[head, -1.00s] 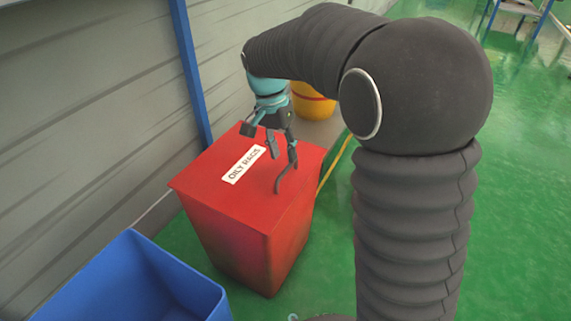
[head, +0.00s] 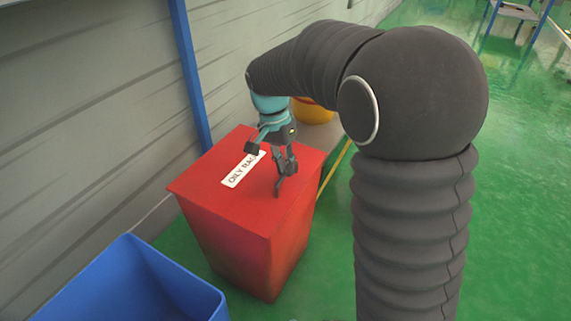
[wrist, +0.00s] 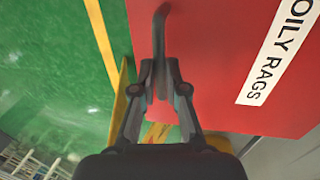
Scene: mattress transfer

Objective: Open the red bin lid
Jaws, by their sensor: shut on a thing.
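The red bin (head: 245,235) stands with its flat red lid (head: 215,185) down. A white OILY RAGS label (head: 238,175) lies on the lid, partly covered by my gripper in the head view; it shows clearly in the wrist view (wrist: 280,48). A dark curved handle (wrist: 159,45) stands on the lid near the edge away from the wall. My gripper (head: 284,170) is over the lid. In the wrist view its two fingers (wrist: 162,88) are shut on the handle, one on each side. Part of the handle is hidden between the fingers.
A blue bin (head: 130,280), open at the top, stands at the front left. A grey wall (head: 90,120) with a blue post (head: 190,75) is on the left. A yellow container (head: 313,110) stands behind the red bin. Green floor (head: 520,200) is clear on the right.

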